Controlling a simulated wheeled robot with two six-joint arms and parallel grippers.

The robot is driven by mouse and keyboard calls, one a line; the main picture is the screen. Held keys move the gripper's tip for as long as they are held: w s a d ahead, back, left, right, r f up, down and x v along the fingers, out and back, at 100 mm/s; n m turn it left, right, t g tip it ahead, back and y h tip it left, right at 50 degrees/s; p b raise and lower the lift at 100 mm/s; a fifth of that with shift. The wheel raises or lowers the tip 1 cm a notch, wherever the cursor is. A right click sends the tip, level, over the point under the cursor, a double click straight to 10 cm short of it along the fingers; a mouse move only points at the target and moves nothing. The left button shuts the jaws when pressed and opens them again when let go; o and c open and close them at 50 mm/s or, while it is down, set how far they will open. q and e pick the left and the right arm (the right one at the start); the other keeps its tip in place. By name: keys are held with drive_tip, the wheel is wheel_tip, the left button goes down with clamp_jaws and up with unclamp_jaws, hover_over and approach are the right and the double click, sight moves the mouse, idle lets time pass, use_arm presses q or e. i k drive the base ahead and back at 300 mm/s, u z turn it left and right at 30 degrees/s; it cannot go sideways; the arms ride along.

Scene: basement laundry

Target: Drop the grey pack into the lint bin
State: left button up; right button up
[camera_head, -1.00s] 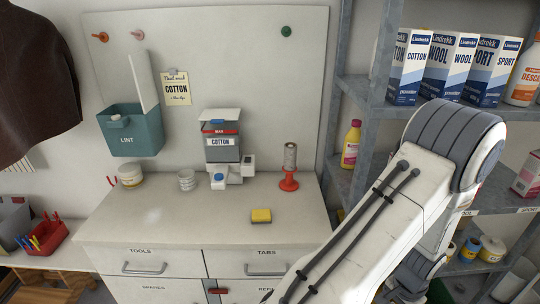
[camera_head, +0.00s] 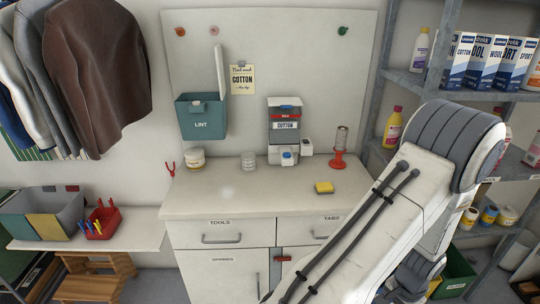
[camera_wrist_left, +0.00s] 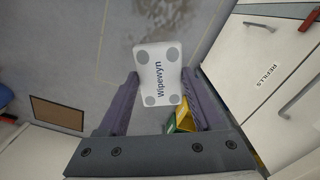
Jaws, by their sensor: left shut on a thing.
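The lint bin (camera_head: 203,118) is a teal box marked LINT, mounted on the back panel above the counter in the head view. Its white lid (camera_head: 220,70) stands up, open. In the left wrist view a pale grey pack (camera_wrist_left: 158,72) with rounded corners, dark corner dots and the name Wipewyn sits between the fingers of my left gripper (camera_wrist_left: 160,84). The gripper is shut on it, and the floor shows beyond. My left gripper is outside the head view. My right arm crosses the head view at the right, but its gripper is not visible.
The counter (camera_head: 215,195) below the bin holds a tub (camera_head: 195,158), a cotton dispenser (camera_head: 284,130), a red stand (camera_head: 338,160) and a yellow sponge (camera_head: 324,187). Clothes (camera_head: 98,70) hang at left above a bench (camera_head: 140,230). Shelves (camera_head: 440,90) stand at right.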

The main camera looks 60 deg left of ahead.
sight(201, 134)
drive_tip(key=k, duration=0.25)
drive_tip(key=u, duration=0.8)
